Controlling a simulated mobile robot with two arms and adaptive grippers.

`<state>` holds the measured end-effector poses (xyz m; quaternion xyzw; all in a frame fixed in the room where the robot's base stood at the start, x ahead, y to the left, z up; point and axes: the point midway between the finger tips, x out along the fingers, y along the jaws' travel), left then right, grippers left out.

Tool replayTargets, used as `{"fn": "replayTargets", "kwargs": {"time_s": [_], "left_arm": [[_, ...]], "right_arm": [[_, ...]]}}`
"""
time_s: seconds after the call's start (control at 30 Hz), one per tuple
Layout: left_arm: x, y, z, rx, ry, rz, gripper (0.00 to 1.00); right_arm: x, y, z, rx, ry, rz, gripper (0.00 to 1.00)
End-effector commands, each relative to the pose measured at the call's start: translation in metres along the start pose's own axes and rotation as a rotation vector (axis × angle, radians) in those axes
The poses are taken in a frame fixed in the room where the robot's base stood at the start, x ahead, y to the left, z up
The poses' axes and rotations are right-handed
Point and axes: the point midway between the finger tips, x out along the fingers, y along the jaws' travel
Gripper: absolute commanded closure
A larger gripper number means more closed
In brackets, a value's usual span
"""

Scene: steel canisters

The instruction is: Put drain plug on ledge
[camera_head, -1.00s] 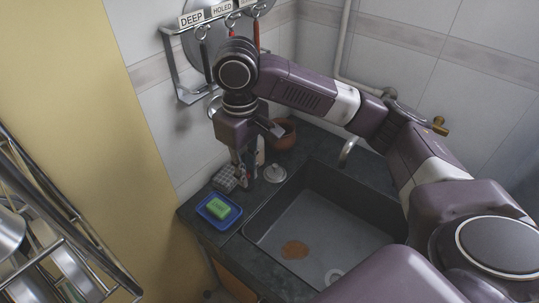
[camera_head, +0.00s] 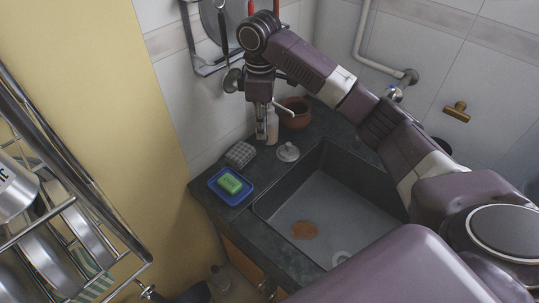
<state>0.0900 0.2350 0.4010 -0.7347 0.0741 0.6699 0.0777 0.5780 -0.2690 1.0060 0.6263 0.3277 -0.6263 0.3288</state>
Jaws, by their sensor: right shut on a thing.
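My right gripper (camera_head: 262,128) hangs fingers down above the back left of the dark counter, in front of a pale bottle. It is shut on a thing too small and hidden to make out. A round, pale metal piece with a knob (camera_head: 288,153) rests on the counter strip left of the sink; it looks like a plug or a lid, and the gripper is apart from it. The dark counter ledge (camera_head: 238,228) runs along the sink (camera_head: 345,215). A pale ring (camera_head: 340,257) lies on the sink floor, perhaps the drain. My left gripper is not in view.
A blue tray with green soap (camera_head: 229,183) and a grey checked block (camera_head: 240,154) sit on the left counter. The bottle (camera_head: 272,124) and a clay pot (camera_head: 296,112) stand at the back. A metal dish rack (camera_head: 70,200) is at the left.

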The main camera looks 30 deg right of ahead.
Motion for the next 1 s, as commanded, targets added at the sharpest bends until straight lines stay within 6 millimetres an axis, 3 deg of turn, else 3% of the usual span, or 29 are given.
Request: {"fn": "replayTargets", "kwargs": {"time_s": [0.2, 0.4, 0.57, 0.8, 1.0], "left_arm": [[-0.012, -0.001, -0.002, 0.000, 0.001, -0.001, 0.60], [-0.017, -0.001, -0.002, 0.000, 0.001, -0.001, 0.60], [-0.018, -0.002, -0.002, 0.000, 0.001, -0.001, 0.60], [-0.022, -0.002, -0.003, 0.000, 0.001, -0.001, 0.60], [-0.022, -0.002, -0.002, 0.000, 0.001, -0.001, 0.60]], "right_arm": [[0.057, -0.001, 0.002, 0.002, -0.004, -0.002, 1.00], [0.095, 0.000, 0.001, 0.003, -0.001, 0.001, 1.00], [0.107, 0.000, 0.001, 0.002, 0.000, 0.002, 1.00], [0.141, 0.000, 0.001, 0.003, -0.001, 0.001, 1.00], [0.147, 0.001, 0.001, 0.002, 0.001, 0.004, 1.00]]}}
